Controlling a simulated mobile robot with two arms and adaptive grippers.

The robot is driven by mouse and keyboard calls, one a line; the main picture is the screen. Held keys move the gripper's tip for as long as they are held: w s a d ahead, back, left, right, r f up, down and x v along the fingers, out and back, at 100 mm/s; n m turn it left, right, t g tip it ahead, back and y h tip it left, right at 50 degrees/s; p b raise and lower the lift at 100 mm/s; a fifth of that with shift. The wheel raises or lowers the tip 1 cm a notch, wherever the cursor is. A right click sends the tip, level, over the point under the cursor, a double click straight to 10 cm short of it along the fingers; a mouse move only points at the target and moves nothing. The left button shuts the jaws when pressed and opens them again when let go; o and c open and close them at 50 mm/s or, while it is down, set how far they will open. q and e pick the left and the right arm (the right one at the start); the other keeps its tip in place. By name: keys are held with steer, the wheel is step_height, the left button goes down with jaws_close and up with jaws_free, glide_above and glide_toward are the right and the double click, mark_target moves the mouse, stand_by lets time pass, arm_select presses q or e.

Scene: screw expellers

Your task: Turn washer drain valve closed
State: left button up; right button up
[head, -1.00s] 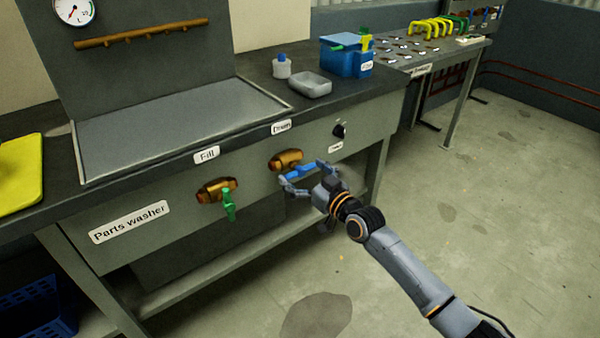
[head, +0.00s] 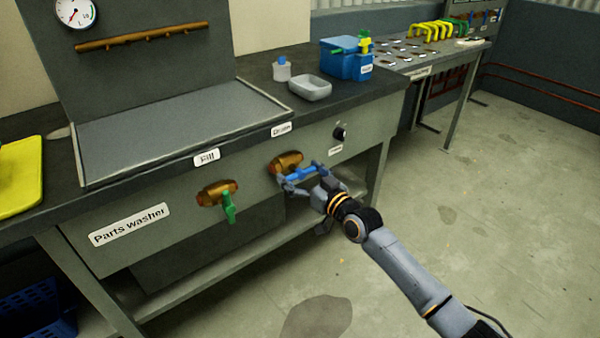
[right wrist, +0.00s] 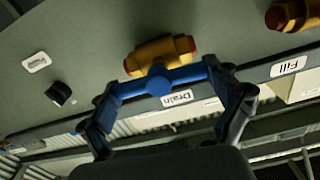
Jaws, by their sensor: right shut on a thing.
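The brass drain valve (head: 286,160) sits on the front of the parts washer, under the "Drain" label (head: 281,129). Its blue handle (head: 299,174) lies crosswise, roughly level along the panel. My right gripper (head: 301,177) is at this handle, with its fingers at the handle's two ends. In the right wrist view the handle (right wrist: 160,82) spans between the two fingers, in front of the brass body (right wrist: 160,54). The right gripper is shut on the handle. My left gripper is not in view.
The fill valve (head: 217,193), with a green handle (head: 229,208) pointing down, is to the left. A black knob (head: 340,133) is on the panel to the right. A grey tray (head: 310,88) and a blue box (head: 346,62) stand on the worktop above.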

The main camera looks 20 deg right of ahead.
steer(key=shift+m, duration=0.7)
steer(key=m, duration=0.2)
steer(key=shift+m+p, duration=0.3)
steer(key=shift+p, duration=0.05)
steer(key=m, duration=0.2)
steer(key=shift+d+m, duration=0.1)
steer(key=shift+m, duration=0.2)
steer(key=m, duration=0.3)
steer(key=shift+f+m, duration=0.1)
steer(key=shift+m, duration=0.3)
steer(key=m, duration=0.3)
steer(key=shift+f, duration=0.1)
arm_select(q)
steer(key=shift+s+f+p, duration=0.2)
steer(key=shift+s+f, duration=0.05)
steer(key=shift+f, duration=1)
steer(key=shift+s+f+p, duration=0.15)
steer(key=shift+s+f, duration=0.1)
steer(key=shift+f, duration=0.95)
arm_select(e)
steer(key=shift+d+m, duration=0.1)
steer(key=shift+m, duration=2)
